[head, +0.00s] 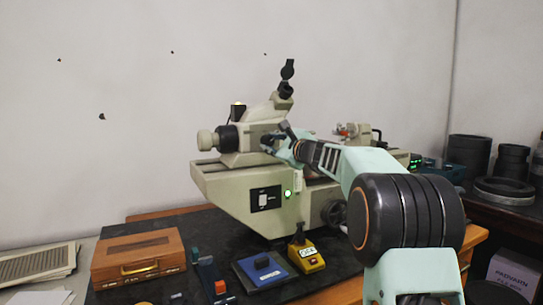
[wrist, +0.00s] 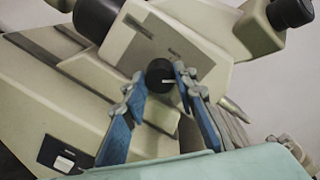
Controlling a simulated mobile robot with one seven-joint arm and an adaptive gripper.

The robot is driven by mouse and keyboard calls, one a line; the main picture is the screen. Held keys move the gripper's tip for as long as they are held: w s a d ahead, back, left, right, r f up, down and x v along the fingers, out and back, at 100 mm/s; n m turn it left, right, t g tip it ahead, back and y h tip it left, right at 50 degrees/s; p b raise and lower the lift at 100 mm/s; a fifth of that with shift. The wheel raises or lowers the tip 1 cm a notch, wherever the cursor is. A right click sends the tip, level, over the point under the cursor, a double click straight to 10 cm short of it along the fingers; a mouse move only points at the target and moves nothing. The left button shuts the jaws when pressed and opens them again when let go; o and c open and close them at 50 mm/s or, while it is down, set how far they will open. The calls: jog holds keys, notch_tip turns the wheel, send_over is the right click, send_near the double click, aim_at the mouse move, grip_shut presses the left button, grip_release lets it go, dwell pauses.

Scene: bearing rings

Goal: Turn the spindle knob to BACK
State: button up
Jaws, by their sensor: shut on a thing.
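The spindle knob (wrist: 157,72) is a round black knob on the sloping beige face of the measuring machine (head: 245,185). In the wrist view a short pale pointer line on it points to the right. Small labels beside the knob are too small to read. My gripper (wrist: 160,76) has its two blue fingers on either side of the knob, shut on it, the right fingertip close by the pointer line. In the head view my gripper (head: 270,143) is at the machine's upper body and the knob itself cannot be made out.
Black bearing rings (head: 505,190) stand on the right. The machine's eyepiece (head: 286,88) rises above my gripper. A handwheel (head: 335,214) is below it.

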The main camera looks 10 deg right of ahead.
jog(key=n+b, duration=0.5)
jog(key=shift+f, duration=0.2)
jog(key=shift+r+n+b, duration=0.2)
jog(key=shift+n+b, duration=1.15)
jog(key=shift+n, duration=0.95)
jog(key=o, duration=1.2)
jog(key=shift+a, duration=0.1)
jog(key=shift+c, duration=0.2)
jog(key=v, duration=1.2)
jog(key=shift+r, duration=0.1)
